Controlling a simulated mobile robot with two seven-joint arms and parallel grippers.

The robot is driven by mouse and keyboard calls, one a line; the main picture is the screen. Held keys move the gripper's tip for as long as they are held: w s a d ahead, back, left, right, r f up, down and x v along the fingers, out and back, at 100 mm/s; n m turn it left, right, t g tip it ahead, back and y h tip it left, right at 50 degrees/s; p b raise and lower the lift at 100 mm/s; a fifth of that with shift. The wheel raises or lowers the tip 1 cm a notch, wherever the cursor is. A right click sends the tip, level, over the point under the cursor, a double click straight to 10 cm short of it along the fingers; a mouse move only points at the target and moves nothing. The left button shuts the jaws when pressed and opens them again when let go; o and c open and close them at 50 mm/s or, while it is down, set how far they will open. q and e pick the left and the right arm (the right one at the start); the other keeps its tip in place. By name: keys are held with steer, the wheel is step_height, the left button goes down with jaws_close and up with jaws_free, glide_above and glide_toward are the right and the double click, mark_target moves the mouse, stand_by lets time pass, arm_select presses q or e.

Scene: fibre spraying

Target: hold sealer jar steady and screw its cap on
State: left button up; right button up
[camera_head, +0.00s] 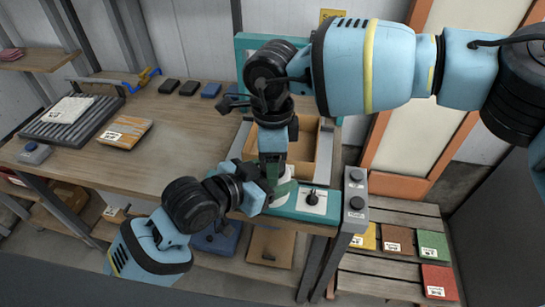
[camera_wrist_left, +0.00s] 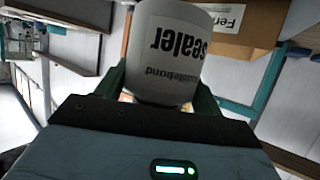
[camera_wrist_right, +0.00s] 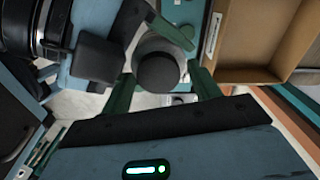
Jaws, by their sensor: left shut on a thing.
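The sealer jar (camera_wrist_left: 172,50) is white with dark lettering that appears upside down in the left wrist view. My left gripper (camera_head: 268,188) is shut around its side, one green finger on each side. A dark round cap (camera_wrist_right: 158,72) shows over the pale jar top in the right wrist view; I cannot tell how firmly it sits. My right gripper (camera_wrist_right: 163,88) points down over it. Its green fingers are apart, one on each side of the cap, with visible gaps. In the head view my right gripper (camera_head: 272,165) hides most of the jar and the cap.
A teal fixture (camera_head: 313,202) with a dark knob is just right of the jar. An open cardboard box (camera_head: 303,140) stands behind. A grey post with buttons (camera_head: 354,200) is at the right. The workbench (camera_head: 185,155) has free room at the left. Coloured packets lie on the slatted pallet (camera_head: 375,265).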

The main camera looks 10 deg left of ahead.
steer(key=shift+r, duration=2.3)
steer(key=shift+c, duration=0.4)
steer(key=shift+c, duration=0.9)
steer(key=shift+s+a+r+n, duration=0.15)
steer(key=shift+r+n, duration=0.25)
steer(key=shift+n, duration=0.5)
steer(key=shift+r+n, duration=0.6)
steer(key=shift+n, duration=0.6)
steer(key=shift+d+r+n, duration=0.2)
steer(key=shift+r+n, duration=0.5)
steer(key=shift+n, duration=0.5)
